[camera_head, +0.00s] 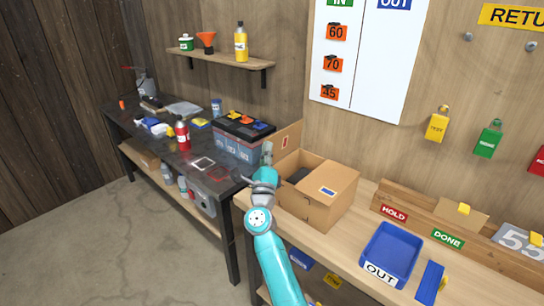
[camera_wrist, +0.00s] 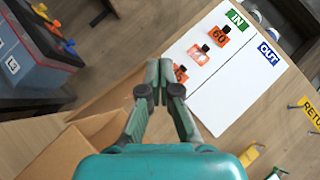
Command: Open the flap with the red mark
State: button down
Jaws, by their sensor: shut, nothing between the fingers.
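A cardboard box (camera_head: 312,205) sits on the light wooden bench. Its flap with the red mark (camera_head: 287,140) stands raised at the box's back left side, clear of the opening. Part of the dark inside shows. The flap with the blue mark (camera_head: 338,182) lies flat over the right part of the box. My gripper (camera_head: 267,153) is shut and empty, just left of the raised flap; I cannot tell whether they touch. In the wrist view the shut fingers (camera_wrist: 160,80) are above the box's edge, with cardboard (camera_wrist: 75,150) at the lower left.
A grey battery (camera_head: 238,142) with coloured caps stands on the dark bench, left of my gripper. A blue OUT tray (camera_head: 392,254) and a wooden rack (camera_head: 420,225) with HOLD and DONE labels are right of the box. A white IN/OUT board (camera_head: 370,60) hangs behind.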

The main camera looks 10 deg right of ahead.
jog(key=shift+w+a+r, duration=0.2)
jog(key=shift+w+a, duration=0.25)
jog(key=shift+w, duration=0.25)
dwell(0.3)
